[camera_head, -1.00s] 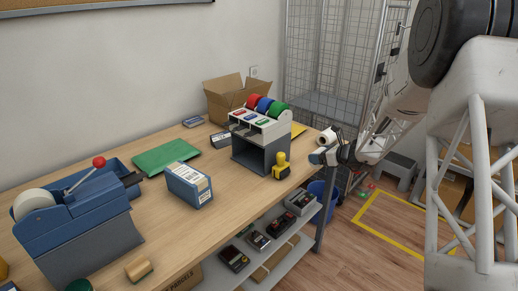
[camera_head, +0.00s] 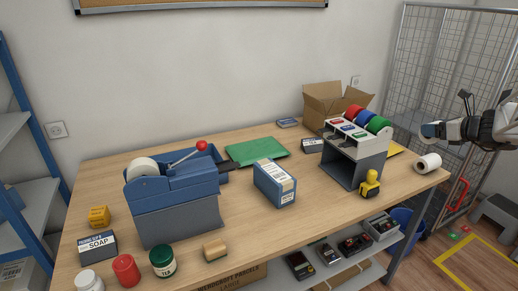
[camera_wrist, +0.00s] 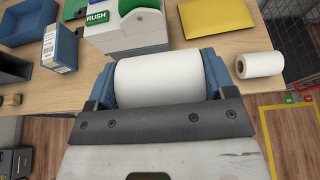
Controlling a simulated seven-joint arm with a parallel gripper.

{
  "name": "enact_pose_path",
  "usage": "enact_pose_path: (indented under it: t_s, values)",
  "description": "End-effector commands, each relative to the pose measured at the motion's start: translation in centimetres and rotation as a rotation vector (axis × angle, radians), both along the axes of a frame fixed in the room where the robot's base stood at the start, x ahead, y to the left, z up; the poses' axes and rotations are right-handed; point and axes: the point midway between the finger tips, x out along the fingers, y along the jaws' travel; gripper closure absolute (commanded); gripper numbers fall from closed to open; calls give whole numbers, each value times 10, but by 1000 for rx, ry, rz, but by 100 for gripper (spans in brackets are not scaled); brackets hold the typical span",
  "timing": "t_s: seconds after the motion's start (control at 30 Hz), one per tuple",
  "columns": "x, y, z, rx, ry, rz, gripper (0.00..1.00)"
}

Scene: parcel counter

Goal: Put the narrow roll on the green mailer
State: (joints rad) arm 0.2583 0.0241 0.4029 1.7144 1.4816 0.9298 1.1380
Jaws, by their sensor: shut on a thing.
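My gripper (camera_wrist: 160,84) is shut on a white roll (camera_wrist: 158,82), which lies crosswise between its two blue fingers in the wrist view. In the head view my gripper (camera_head: 432,131) is at the right, raised above the table's right end; the held roll is hard to make out there. A second white roll (camera_head: 428,163) lies on the table's right end, below my gripper, and shows in the wrist view (camera_wrist: 258,64). I cannot tell their widths apart. The green mailer (camera_head: 256,151) lies flat at the table's back middle, far left of my gripper, its top bare.
The tape rack (camera_head: 357,157) with coloured rolls and the blue-grey box (camera_head: 274,183) stand between my gripper and the green mailer. A yellow mailer (camera_wrist: 215,18), an open carton (camera_head: 330,103), a yellow-black tool (camera_head: 370,184) and the blue dispenser (camera_head: 178,205) are also on the table.

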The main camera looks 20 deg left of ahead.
Motion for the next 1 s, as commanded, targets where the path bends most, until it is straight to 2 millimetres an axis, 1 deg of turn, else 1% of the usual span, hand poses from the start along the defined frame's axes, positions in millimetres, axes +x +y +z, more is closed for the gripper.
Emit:
enact_pose_path:
  t_s: [0.03,0.1,0.23,0.27,0.3,0.43,0.57,0.77,0.8,0.97,1.0]
  values:
    - [0,0,15,-2,-5,1,51]
    - [0,0,33,-2,-7,0,51]
    - [0,0,61,-1,-4,1,51]
    - [1,2,64,-2,-2,2,51]
    - [6,10,61,-2,1,10,51]
    - [20,29,62,-2,2,26,51]
    - [34,53,63,-4,3,45,51]
    - [61,102,65,-6,5,82,51]
    - [66,114,66,-6,5,89,51]
    - [86,158,67,-9,5,119,51]
    - [90,170,67,-8,6,127,51]
